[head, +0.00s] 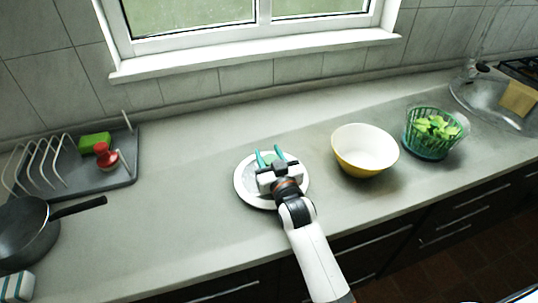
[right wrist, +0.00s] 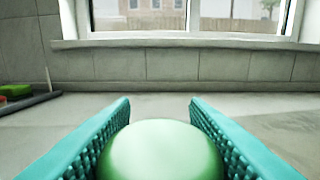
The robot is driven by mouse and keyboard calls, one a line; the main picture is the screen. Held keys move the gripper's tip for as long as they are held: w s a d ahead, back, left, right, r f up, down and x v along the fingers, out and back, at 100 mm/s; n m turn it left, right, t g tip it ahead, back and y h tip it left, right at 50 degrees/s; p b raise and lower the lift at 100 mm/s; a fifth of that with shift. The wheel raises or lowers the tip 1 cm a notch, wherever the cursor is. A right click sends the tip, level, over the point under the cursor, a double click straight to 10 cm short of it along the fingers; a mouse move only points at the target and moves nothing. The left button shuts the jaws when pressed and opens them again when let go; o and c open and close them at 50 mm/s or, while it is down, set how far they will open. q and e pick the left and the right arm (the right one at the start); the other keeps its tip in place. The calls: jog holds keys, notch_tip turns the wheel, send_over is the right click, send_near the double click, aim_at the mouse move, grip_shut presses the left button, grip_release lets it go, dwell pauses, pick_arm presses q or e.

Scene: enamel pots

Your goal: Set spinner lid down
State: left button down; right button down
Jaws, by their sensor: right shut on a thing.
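The spinner lid (head: 244,186) is a round white disc, in the head view over the middle of the counter, left of the yellow bowl. It looks level and at or very close to the counter top; I cannot tell if it touches. My right gripper (head: 270,156) reaches over the lid from the front and covers part of it. In the right wrist view its teal fingers stand on both sides of a rounded green knob (right wrist: 160,152), and the gripper is shut on it. My left gripper is not in view.
A yellow bowl (head: 365,150), white inside, and a green basket of leaves (head: 433,133) stand to the right, before the sink (head: 490,98). A grey rack tray (head: 120,176) and a dark pan (head: 25,232) are at left. The counter left of the lid is clear.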

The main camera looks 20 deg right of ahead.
jog(key=shift+f, duration=0.15)
jog(key=c, duration=0.8)
grip_release()
jog(key=shift+s+r, duration=0.1)
jog(key=shift+r, duration=0.1)
jog(key=s, duration=0.6)
jog(key=s+b, duration=0.1)
jog(key=s, duration=0.5)
jog(key=shift+d, duration=0.2)
jog(key=shift+w, duration=0.1)
